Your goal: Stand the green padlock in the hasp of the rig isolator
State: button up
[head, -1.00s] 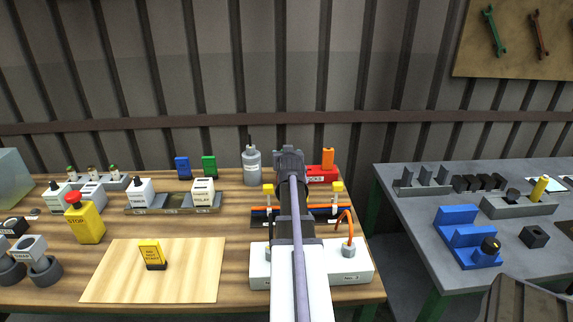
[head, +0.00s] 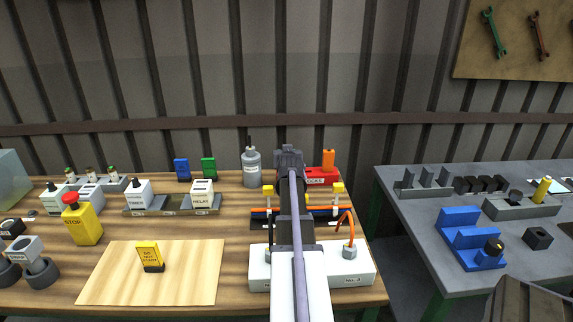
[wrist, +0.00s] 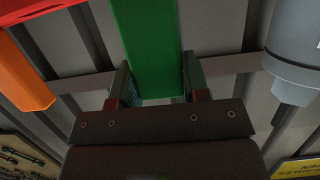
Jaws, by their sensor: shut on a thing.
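My gripper (head: 290,154) is at the back right of the wooden bench, near a red rack (head: 322,180) with a label. In the wrist view the jaws (wrist: 155,82) are shut on a long green block, the green padlock (wrist: 150,45). Its far end runs out of the top of that view, so I cannot tell whether it touches the rack. In the head view my arm hides it. Another green upright piece (head: 209,167) stands at the back beside a blue one (head: 182,168). I cannot pick out the rig isolator or its hasp with certainty.
An orange piece (head: 328,159) stands in the red rack, right of my gripper. A grey bottle (head: 251,168) stands close on its left. A white block (head: 360,279) with cables lies under my arm. A light wooden board (head: 195,275) holds a yellow sign (head: 149,256).

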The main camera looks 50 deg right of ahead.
jog(key=shift+c, duration=0.7)
notch_tip(320, 180, up, 10)
jog(key=p, duration=1)
jog(key=shift+r, duration=0.2)
notch_tip(320, 180, down, 6)
jog(key=b, duration=0.5)
jog(key=shift+b, duration=0.3)
jog(key=shift+f+b, duration=2.2)
jog(key=shift+b, duration=0.05)
jog(key=o, duration=1.1)
jog(key=shift+a+r, duration=0.1)
jog(key=p+v, duration=0.3)
jog(key=v, duration=0.7)
jog(key=shift+s+a+r, duration=0.1)
jog(key=shift+s+a, duration=0.1)
